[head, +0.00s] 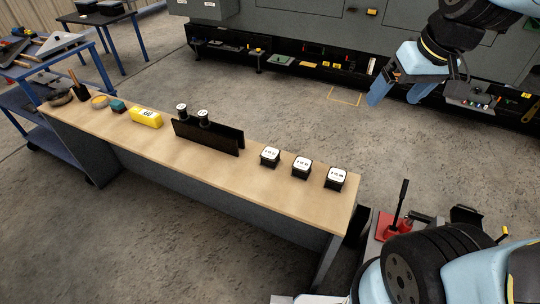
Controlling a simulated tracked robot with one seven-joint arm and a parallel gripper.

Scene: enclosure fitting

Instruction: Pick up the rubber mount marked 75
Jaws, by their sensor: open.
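Two short black cylinders with white marked tops stand on the workbench, at the far side of a dark upright holder. They look like the rubber mounts: a left one (181,109) and a right one (204,117). Their marks are too small to read, so I cannot tell which is marked 75. The holder hides part of their lower sides. My gripper (393,98) is open and empty at the upper right, raised beyond the bench and well apart from both cylinders.
The dark holder (210,137) stands mid-bench. Three black blocks with white labelled tops (270,155) (301,165) (336,176) sit at the right. A yellow box (147,118) and small dishes are at the left. The bench (190,170) is clear along its front.

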